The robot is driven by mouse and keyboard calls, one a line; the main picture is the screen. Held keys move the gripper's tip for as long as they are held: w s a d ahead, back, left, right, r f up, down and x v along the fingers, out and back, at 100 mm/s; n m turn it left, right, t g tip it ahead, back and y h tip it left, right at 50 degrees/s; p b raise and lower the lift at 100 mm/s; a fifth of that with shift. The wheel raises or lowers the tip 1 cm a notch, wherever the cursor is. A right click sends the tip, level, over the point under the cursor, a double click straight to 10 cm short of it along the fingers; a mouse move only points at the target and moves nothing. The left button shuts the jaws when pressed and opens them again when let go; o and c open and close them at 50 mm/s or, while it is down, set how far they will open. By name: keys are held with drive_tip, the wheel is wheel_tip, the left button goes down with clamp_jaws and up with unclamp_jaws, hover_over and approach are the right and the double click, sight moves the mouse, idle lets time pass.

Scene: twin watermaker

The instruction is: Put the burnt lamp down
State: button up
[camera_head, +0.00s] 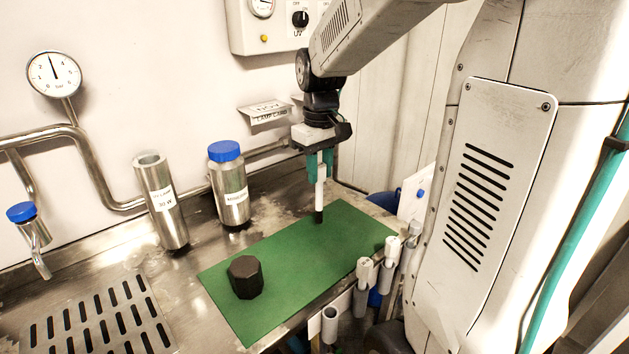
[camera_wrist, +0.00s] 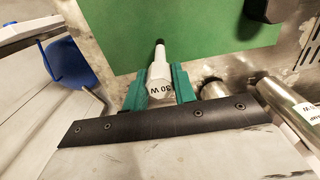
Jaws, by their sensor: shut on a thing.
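My gripper (camera_head: 319,166) has teal fingers and is shut on the lamp (camera_head: 320,187), a slim white stick with a dark lower end. The lamp hangs upright, dark end down, over the far right part of the green mat (camera_head: 290,250). I cannot tell whether its tip touches the mat.
A dark faceted cap (camera_head: 245,277) stands on the mat's near left part. A steel cylinder (camera_head: 160,205) and a blue-capped bottle (camera_head: 229,190) stand behind. White holders (camera_head: 365,272) line the right front edge. A slotted drain (camera_head: 98,320) is at left. The mat's middle is clear.

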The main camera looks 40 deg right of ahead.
sight(320, 181)
drive_tip(key=shift+w+d+f, duration=0.1)
drive_tip(key=shift+w+d, duration=0.05)
drive_tip(key=shift+f, duration=1.65)
drive_tip(key=shift+f, duration=0.2)
drive_tip(key=o, duration=0.9)
drive_tip(key=shift+r, duration=0.15)
